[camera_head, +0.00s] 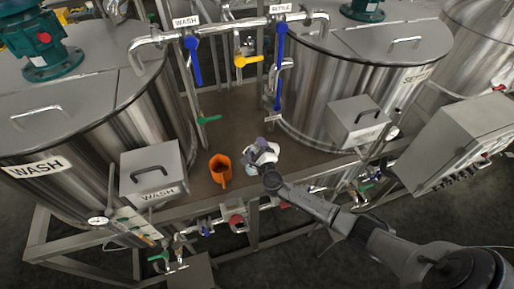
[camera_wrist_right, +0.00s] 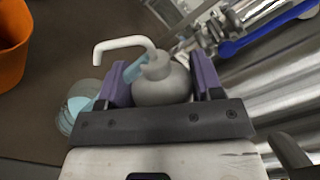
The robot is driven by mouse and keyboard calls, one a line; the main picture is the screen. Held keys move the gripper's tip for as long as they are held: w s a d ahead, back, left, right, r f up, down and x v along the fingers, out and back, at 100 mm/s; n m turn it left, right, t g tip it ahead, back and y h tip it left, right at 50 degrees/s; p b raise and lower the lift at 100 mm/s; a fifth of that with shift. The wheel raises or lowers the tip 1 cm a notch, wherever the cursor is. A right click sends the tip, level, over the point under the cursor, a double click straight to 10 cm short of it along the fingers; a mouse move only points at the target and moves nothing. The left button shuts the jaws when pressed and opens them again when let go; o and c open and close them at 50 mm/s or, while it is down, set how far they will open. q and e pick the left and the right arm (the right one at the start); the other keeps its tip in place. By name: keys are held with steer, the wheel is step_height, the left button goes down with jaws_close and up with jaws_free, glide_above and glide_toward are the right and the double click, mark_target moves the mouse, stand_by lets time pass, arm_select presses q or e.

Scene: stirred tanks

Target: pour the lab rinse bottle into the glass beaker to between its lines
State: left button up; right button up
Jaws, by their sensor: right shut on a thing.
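My right gripper (camera_head: 264,160) is over the brown deck between the two tanks. In the right wrist view its purple fingers (camera_wrist_right: 163,82) are shut on the lab rinse bottle (camera_wrist_right: 160,85), a greyish bottle with a white bent spout pointing left. The glass beaker (camera_wrist_right: 80,108) is clear with pale blue in it and shows just left of the gripper, partly hidden by it. I cannot make out its lines or its level. In the head view the gripper hides most of the bottle and beaker. My left gripper is not in view.
An orange jug (camera_head: 221,169) stands on the deck (camera_head: 240,115) left of the gripper. The WASH tank (camera_head: 95,125) is at left and another steel tank (camera_head: 320,85) at right. Pipes with blue handles (camera_head: 280,65) hang behind. Valves line the front rail.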

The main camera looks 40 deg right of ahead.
steer(key=shift+d+f+n+p, duration=0.1)
steer(key=shift+f+n+p, duration=0.25)
steer(key=shift+n, duration=0.25)
steer(key=shift+f+n, duration=0.35)
steer(key=shift+n, duration=0.15)
stand_by(0.3)
